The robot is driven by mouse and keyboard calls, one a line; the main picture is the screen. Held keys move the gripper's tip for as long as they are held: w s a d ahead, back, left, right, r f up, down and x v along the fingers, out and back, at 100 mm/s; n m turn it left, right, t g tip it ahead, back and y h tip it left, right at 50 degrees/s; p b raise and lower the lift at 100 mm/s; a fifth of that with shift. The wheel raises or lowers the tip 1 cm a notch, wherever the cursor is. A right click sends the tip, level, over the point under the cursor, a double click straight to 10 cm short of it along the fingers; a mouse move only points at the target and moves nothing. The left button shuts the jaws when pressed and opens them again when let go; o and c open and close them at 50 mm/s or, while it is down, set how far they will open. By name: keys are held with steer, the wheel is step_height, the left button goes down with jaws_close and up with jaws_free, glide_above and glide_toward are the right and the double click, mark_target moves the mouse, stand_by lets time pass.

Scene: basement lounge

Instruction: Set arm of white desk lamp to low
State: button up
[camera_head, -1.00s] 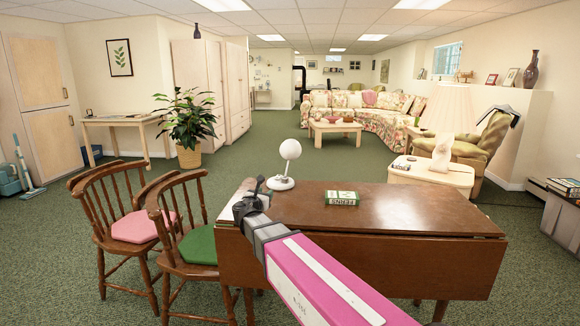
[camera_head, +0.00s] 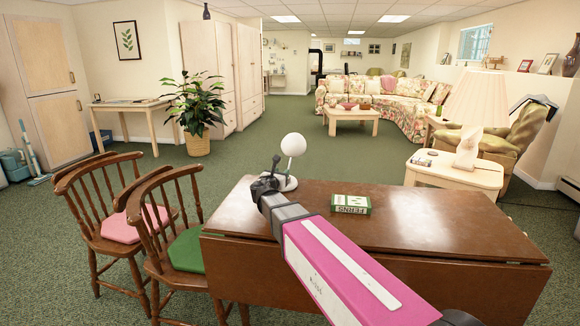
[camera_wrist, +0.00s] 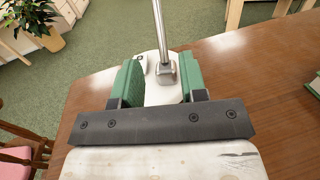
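The white desk lamp (camera_head: 293,145) stands on the brown table, with a round white head and a white base (camera_head: 286,183). My gripper (camera_head: 270,176) is at the lamp's left front in the head view and overlaps part of it. In the wrist view the lamp's thin metal arm (camera_wrist: 160,28) rises from a joint on the white base (camera_wrist: 162,92). My gripper (camera_wrist: 158,78) is open there, its green pads apart on either side of the joint in the picture. I cannot tell whether a pad touches the lamp. The lamp's head is out of the wrist view.
The brown table (camera_head: 430,222) also bears a green box (camera_head: 351,204). Two wooden chairs with a pink cushion (camera_head: 133,224) and a green cushion (camera_head: 187,250) stand at its left. A side table (camera_head: 452,174) with a larger lamp (camera_head: 476,105) stands beyond. The tabletop right of the box is clear.

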mark_target(289, 166)
steer(key=x, duration=0.8)
steer(key=shift+w+d, duration=0.1)
steer(key=shift+w, duration=0.25)
jaws_close()
